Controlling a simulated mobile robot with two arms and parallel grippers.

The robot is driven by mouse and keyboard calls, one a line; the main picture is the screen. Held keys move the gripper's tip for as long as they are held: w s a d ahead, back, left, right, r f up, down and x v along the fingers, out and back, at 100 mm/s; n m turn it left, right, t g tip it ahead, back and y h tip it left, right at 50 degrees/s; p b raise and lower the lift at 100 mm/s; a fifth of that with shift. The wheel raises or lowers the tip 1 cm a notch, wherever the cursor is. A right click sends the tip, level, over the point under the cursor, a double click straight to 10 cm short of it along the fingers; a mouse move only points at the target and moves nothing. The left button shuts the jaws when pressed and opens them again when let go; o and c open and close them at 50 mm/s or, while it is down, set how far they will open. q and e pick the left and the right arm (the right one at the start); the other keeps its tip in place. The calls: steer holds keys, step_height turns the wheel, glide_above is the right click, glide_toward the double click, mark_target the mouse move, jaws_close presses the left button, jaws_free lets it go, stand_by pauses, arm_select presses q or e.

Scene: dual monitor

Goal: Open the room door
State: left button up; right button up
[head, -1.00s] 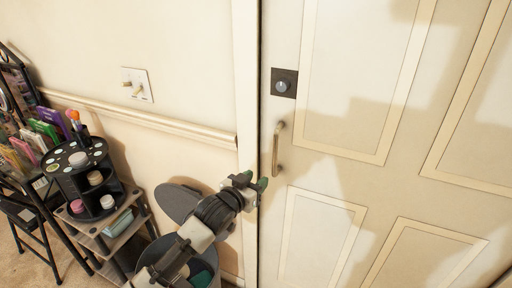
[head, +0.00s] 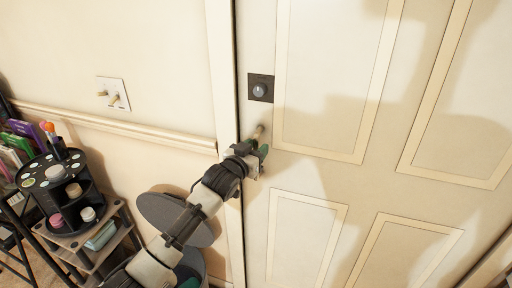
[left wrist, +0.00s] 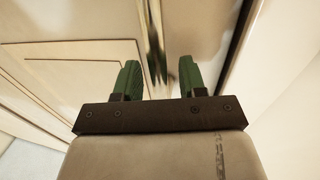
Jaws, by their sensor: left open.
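The cream panelled door (head: 375,185) is shut in its frame in the head view. Its upright metal handle (head: 257,132) shows only at its top end; my left gripper (head: 262,153) covers the lower part. A dark square lock plate with a round knob (head: 260,89) sits above the handle. In the left wrist view the green fingers of my left gripper (left wrist: 160,73) are apart, and a narrow upright metal piece, likely the handle (left wrist: 155,45), lines up with the gap. I cannot tell whether it is between the fingertips or just beyond. My right gripper is not in view.
A black round organizer (head: 62,190) stands on a small shelf (head: 95,250) at the left. A grey bin with its round lid raised (head: 165,215) is under my left arm. A light switch (head: 113,94) and a wall rail (head: 120,128) are left of the door frame.

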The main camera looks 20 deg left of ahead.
arm_select(q)
steer(key=shift+w+d, duration=0.1)
steer(key=shift+w, duration=0.05)
jaws_close()
stand_by(0.4)
